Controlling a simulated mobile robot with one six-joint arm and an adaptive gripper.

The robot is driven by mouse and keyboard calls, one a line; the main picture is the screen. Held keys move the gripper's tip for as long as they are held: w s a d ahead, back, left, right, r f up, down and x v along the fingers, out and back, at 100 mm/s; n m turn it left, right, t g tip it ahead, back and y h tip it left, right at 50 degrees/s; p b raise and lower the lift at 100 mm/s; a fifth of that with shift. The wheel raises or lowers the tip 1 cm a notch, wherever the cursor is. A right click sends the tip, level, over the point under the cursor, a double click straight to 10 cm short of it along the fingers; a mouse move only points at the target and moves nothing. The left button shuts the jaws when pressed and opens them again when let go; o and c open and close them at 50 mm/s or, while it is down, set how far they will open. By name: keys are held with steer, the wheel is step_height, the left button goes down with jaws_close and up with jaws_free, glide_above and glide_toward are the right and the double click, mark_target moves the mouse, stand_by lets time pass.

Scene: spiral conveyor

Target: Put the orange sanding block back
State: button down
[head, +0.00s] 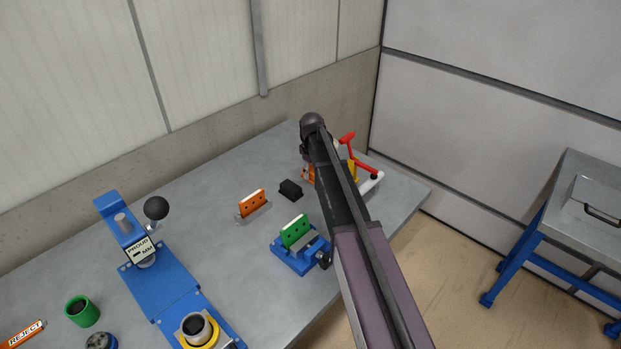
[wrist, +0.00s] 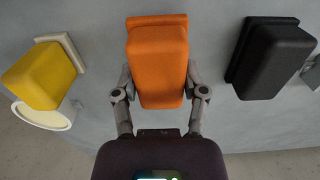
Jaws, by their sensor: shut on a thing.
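The orange sanding block (wrist: 158,60) sits between the two fingers of my gripper (wrist: 160,88) in the wrist view. The fingers are shut on its sides. Its far end points to the top of that view, over the grey bench top. I cannot tell whether it touches the bench. In the head view my own arm hides the gripper and most of the block; a patch of orange (head: 307,174) shows just left of the arm.
A black block (wrist: 275,58) lies right of the gripper and a yellow block (wrist: 40,75) left, beside a white round part (wrist: 42,115). On the bench (head: 225,235) stand a red-handled tool (head: 348,139), an orange plate (head: 252,204), a green-jawed blue vise (head: 297,240) and a blue press (head: 160,280).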

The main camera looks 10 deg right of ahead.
mark_target(312, 169)
steer(key=shift+f+b, duration=0.35)
steer(key=shift+f, duration=0.2)
steer(key=shift+c, duration=0.6)
jaws_free()
steer(key=shift+r, duration=0.15)
step_height(312, 169, up, 14)
steer(key=p, duration=1.4)
steer(key=shift+f, duration=0.2)
steer(key=shift+s, duration=0.1)
steer(key=s+m, duration=0.7)
steer(key=s, duration=2.1)
steer(key=shift+s+a, duration=0.2)
steer(key=shift+s, duration=0.2)
